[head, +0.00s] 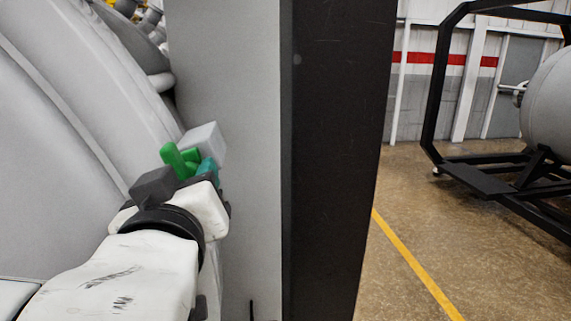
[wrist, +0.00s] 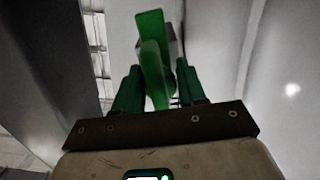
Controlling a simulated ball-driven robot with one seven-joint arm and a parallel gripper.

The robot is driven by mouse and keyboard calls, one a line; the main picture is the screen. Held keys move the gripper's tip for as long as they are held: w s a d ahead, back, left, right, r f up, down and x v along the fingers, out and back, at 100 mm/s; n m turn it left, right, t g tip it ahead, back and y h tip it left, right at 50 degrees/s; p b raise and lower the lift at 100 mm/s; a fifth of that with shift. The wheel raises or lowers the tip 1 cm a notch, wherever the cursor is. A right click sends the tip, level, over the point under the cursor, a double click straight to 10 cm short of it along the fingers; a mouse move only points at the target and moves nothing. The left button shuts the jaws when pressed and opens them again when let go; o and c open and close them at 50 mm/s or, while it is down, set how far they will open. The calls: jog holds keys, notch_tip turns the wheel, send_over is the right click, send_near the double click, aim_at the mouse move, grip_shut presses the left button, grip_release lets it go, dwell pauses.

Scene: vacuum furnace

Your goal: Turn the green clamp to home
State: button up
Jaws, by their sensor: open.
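The green clamp (head: 178,160) shows in the head view beside a light grey block (head: 206,140), partly hidden by my gripper. In the wrist view the bright green clamp (wrist: 152,50) stands upright between my two dark green fingers. My gripper (wrist: 158,72) is open, one finger on each side of the clamp. Gaps show beside the clamp, the left one wider near the fingertip. In the head view my gripper (head: 200,168) is at the clamp, with one teal finger visible. The clamp's far end and pivot are hidden.
A large grey rounded furnace body (head: 70,120) fills the left. A grey and black upright panel (head: 335,160) stands just right of my gripper. Open floor (head: 405,225) with a yellow line lies beyond it. A black frame (head: 480,180) carrying a grey tank stands at the far right.

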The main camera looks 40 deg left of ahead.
jog(key=shift+w+a, duration=0.1)
jog(key=shift+a, duration=0.05)
grip_shut()
dwell(0.4)
jog(key=shift+f+b, duration=0.1)
jog(key=shift+b, duration=0.25)
jog(key=shift+s+a+r+m+b, duration=0.1)
jog(key=shift+m+b, duration=2.25)
jog(key=shift+m, duration=2.1)
jog(key=shift+s+r+m+b, duration=0.1)
jog(key=shift+m+b, duration=2.25)
jog(key=shift+m, duration=2.1)
